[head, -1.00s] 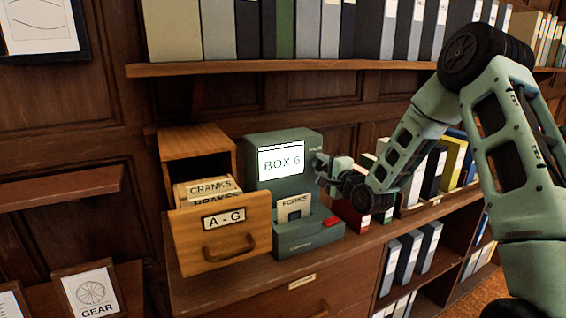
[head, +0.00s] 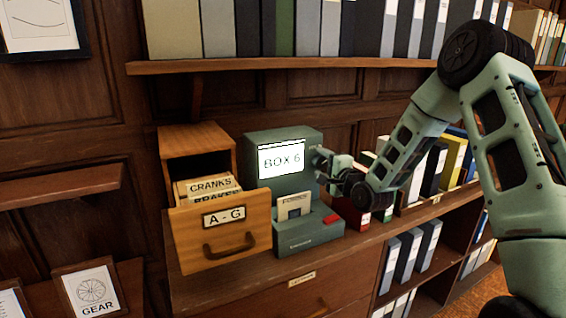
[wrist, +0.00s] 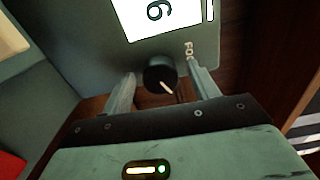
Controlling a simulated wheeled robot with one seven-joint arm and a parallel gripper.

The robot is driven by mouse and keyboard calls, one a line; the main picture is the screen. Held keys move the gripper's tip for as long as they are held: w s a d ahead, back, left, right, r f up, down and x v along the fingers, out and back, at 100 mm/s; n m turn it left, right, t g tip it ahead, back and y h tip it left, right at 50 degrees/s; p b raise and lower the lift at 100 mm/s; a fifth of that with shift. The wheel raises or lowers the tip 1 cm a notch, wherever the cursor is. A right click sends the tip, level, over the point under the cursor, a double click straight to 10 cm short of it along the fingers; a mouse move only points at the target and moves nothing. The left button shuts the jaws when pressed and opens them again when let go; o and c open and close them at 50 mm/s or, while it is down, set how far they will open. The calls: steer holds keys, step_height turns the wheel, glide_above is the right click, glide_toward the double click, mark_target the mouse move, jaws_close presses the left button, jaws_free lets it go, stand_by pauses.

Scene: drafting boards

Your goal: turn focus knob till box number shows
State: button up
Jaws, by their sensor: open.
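The green reader box (head: 262,145) stands on the cabinet top. The black focus knob (wrist: 160,73) has a pale pointer line and sits under a partly hidden label. My gripper (wrist: 158,90) is open, with one finger on each side of the knob. I cannot tell whether either finger touches it. In the head view my gripper (head: 322,166) is at the right side of the reader and hides the knob.
A card labelled "FORKS" (head: 294,205) stands in the reader's front slot, near a red button (head: 331,219). An open wooden drawer marked "A - G" (head: 222,238) juts out at the left. Binders (head: 433,170) stand to the right; a shelf (head: 300,66) runs above.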

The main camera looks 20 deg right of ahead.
steer(key=s, duration=0.9)
steer(key=shift+d, duration=0.15)
stand_by(0.5)
